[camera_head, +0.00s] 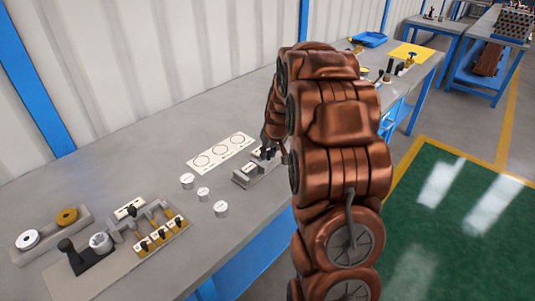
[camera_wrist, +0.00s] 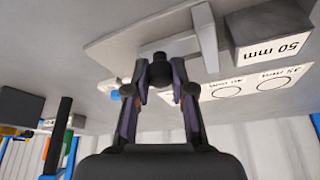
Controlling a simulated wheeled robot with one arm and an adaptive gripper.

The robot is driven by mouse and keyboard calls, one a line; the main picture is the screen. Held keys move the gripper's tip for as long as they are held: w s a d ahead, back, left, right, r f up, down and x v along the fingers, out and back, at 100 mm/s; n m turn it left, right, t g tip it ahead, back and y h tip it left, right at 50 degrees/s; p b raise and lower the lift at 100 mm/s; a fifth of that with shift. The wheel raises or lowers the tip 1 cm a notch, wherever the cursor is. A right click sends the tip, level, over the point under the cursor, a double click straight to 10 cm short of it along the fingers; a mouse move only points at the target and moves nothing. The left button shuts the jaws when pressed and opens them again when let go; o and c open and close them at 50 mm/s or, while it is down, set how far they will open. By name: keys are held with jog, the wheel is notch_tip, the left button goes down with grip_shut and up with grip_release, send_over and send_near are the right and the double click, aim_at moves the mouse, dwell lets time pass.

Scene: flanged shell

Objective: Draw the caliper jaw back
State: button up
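The caliper is a grey flat bar (camera_wrist: 120,40) on the bench, with an upright pale jaw (camera_wrist: 205,38) and a dark block marked 50 mm (camera_wrist: 268,36) beside it in the wrist view. A black knob (camera_wrist: 159,62) stands between the fingertips of my gripper (camera_wrist: 160,80). The fingers lie close on both sides of the knob and appear shut on it. In the head view my gripper (camera_head: 268,146) is at the far end of the caliper (camera_head: 257,170), and my arm hides part of it.
A white card with printed circles (camera_head: 221,152) lies behind the caliper. Several pale cylinders (camera_head: 203,194) stand to its left. Farther left are a fixture with yellow-and-black parts (camera_head: 161,232) and a tray with two rings (camera_head: 50,238). A blue tray (camera_head: 369,39) is at the far end.

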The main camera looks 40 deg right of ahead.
jog(key=o, duration=0.3)
jog(key=shift+d, duration=0.35)
jog(key=shift+o, duration=0.7)
jog(key=shift+a, duration=0.15)
jog(key=v, duration=1.2)
jog(key=shift+a, duration=0.1)
